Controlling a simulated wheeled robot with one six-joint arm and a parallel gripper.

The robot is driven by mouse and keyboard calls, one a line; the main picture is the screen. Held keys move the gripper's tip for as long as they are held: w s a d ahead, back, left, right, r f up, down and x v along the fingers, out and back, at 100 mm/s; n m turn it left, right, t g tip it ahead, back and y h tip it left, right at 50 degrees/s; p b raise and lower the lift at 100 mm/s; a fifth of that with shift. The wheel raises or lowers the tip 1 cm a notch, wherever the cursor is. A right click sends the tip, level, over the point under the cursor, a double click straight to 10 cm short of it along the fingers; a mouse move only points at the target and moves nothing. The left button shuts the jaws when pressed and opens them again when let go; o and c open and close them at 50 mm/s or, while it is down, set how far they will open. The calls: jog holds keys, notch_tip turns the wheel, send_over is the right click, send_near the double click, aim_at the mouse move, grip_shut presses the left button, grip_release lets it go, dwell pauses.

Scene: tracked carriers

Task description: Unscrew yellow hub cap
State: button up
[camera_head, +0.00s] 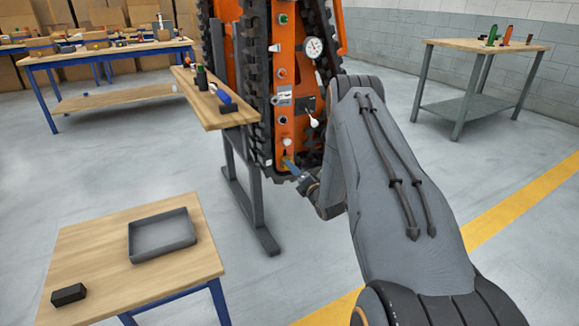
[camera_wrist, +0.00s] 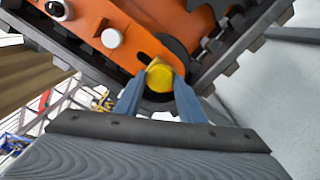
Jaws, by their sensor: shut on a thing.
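The yellow hub cap (camera_wrist: 160,77) sits at the end of the orange carrier frame (camera_wrist: 165,25) in the wrist view, close to the black track. My gripper (camera_wrist: 158,86) is shut on the cap, with one blue-grey finger on each side of it. In the head view my gripper (camera_head: 290,166) is at the low end of the upright orange carrier (camera_head: 288,100). The cap is mostly hidden there by the fingers. I cannot tell whether the cap is loose in its seat.
A wooden table with a grey tray (camera_head: 133,243) and a black block (camera_head: 68,294) stands front left. A narrow wooden shelf (camera_head: 205,100) with small items adjoins the carrier's left. Workbenches stand back left and at right (camera_head: 470,45).

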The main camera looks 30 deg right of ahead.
jog(key=n, duration=0.5)
jog(key=shift+r, duration=0.1)
jog(key=o, duration=0.8)
jog(key=shift+o, duration=0.2)
